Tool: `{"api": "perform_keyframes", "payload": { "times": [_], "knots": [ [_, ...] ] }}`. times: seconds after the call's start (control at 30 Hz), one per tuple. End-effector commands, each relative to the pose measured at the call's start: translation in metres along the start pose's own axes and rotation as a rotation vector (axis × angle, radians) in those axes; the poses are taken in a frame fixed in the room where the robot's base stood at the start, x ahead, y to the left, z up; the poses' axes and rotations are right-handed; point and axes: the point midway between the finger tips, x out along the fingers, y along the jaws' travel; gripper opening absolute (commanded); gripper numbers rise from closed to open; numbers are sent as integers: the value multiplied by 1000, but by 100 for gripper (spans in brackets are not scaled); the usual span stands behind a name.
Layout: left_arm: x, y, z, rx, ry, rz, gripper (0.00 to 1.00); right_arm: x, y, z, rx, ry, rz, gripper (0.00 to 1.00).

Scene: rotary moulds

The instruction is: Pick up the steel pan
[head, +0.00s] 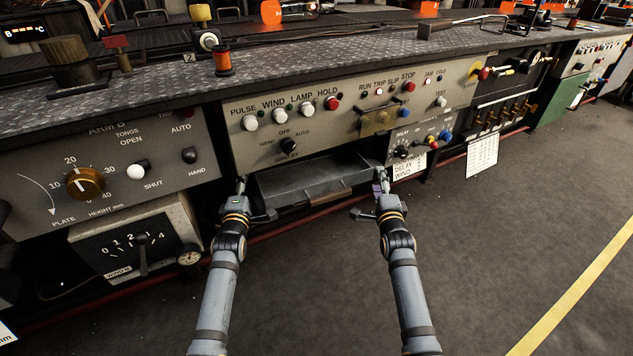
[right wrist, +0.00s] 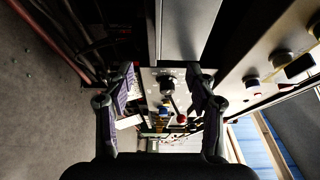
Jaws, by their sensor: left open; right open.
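The steel pan (head: 300,180) is a shallow dark grey tray in the open bay under the middle control panel. A brownish strip (head: 332,196) shows on its front edge. My left gripper (head: 254,201) is open and empty at the pan's left front corner. My right gripper (head: 370,201) is open and empty at its right front corner. The pan lies between the two grippers; whether either touches it I cannot tell. In the right wrist view my right gripper's fingers (right wrist: 164,92) are wide apart with nothing between them. A smooth grey surface there may be the pan.
The middle control panel (head: 360,105) with knobs and buttons hangs just above the pan. A small dial box (head: 415,138) is close to my right gripper. A gauge box (head: 140,240) stands at left. A red pipe (head: 455,160) runs low along the bench. The floor (head: 480,240) at right is clear.

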Motion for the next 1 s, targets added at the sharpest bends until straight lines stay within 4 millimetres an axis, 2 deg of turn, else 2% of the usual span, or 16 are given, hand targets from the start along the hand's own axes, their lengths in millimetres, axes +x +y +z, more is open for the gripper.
{"api": "perform_keyframes", "payload": {
  "times": [0.33,0.7,1.0],
  "knots": [
    [0,-1,10,-1,-1,-1,57,0,0,10,2,-1,0,57],
    [0,23,11,-1,-1,3,57,0,-22,11,0,-1,-1,57],
    [0,24,11,0,-1,9,57,0,-20,11,0,-1,0,57]
  ]
}}
